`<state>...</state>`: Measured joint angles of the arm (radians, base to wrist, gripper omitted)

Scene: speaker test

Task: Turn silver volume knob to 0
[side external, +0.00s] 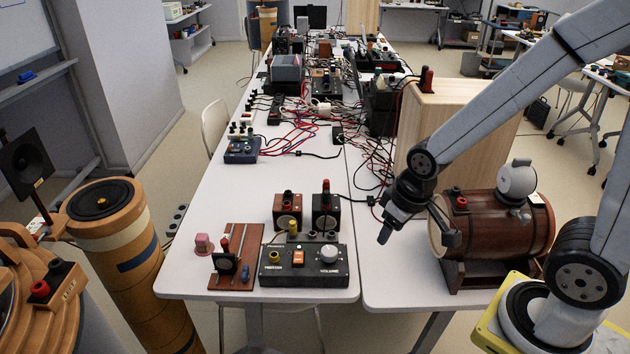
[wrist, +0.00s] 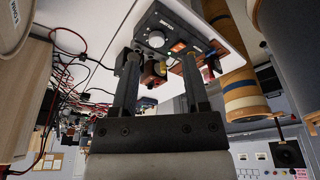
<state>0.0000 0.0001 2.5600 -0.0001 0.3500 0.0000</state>
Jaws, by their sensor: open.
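The silver volume knob (side external: 330,253) is on the right of a black control box (side external: 313,268), above the word VOLUME. In the wrist view, which looks upside down, the silver knob (wrist: 156,39) shows beyond the fingertips. My gripper (side external: 418,234) is open and empty, to the right of the box and above the table, apart from the knob. Its two fingers (wrist: 160,62) are spread in the wrist view. The knob's pointer is too small to read.
A wooden barrel (side external: 505,225) is close right of my gripper, with a tall wooden panel (side external: 460,130) behind. Cables (side external: 365,160) clutter the table further back.

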